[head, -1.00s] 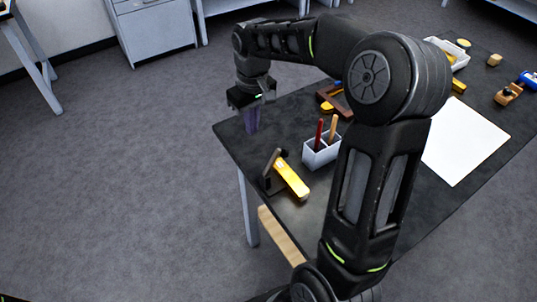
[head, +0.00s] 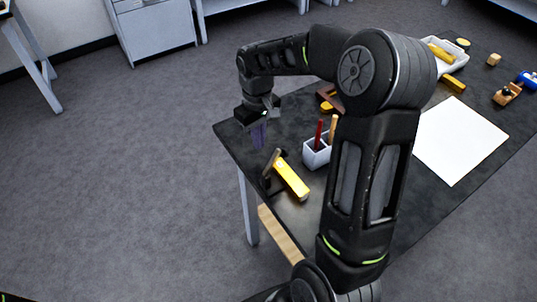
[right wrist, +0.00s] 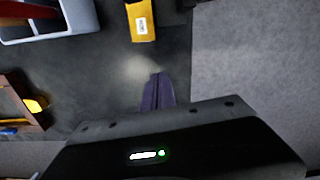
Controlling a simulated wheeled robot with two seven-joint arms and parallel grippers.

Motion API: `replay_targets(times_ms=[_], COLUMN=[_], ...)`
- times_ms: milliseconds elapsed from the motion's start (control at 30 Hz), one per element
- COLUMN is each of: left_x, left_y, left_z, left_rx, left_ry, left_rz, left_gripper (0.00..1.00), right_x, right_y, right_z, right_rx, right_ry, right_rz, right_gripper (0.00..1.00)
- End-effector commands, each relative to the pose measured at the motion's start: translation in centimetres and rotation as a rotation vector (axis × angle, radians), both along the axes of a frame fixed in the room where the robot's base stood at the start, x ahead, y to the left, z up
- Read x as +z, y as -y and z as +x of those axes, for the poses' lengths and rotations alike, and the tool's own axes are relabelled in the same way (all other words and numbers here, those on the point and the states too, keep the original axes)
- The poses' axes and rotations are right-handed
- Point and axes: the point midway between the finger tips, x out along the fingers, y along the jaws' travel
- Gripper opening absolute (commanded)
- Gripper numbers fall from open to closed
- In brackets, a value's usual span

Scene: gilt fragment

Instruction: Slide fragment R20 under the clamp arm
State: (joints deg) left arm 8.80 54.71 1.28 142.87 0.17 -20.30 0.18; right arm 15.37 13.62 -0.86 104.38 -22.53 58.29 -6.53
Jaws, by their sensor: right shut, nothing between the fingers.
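A yellow bar with a white label (head: 291,179) lies near the table's front-left edge; its label is too small to read. It also shows at the top of the right wrist view (right wrist: 141,20). A dark clamp-like stand with a tan upright arm (head: 271,163) stands against its left end; I cannot tell whether the bar is under that arm. My right gripper (head: 258,136) points down over the table's left corner, its purple fingers shut and empty, apart from the bar. The fingers also show in the right wrist view (right wrist: 158,93). My left gripper is not in view.
A pale holder (head: 315,155) with red and orange handled tools stands right of the bar. A wooden frame piece (head: 328,98) lies behind it. A white sheet (head: 460,140), a white tray (head: 460,60) and small tools lie farther right. Table between gripper and bar looks clear.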

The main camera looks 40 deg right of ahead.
Motion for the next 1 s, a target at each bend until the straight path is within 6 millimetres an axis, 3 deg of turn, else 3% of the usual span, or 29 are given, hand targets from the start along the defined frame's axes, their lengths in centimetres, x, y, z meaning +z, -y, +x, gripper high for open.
replay_targets(times_ms=[167,433,1000], left_x=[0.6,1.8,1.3], left_y=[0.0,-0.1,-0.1], left_z=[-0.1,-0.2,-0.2], left_rx=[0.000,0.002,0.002], left_ry=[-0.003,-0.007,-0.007], left_rz=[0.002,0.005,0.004], left_gripper=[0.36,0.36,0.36], right_x=[-3.6,-3.6,-3.8], right_y=[0.0,0.1,0.2], right_z=[-0.1,-3.5,-4.9], right_rx=[0.000,0.000,0.001], right_ry=[-0.005,0.000,0.002], right_rz=[0.001,-0.001,-0.001], right_gripper=[0.00,0.00,0.00])
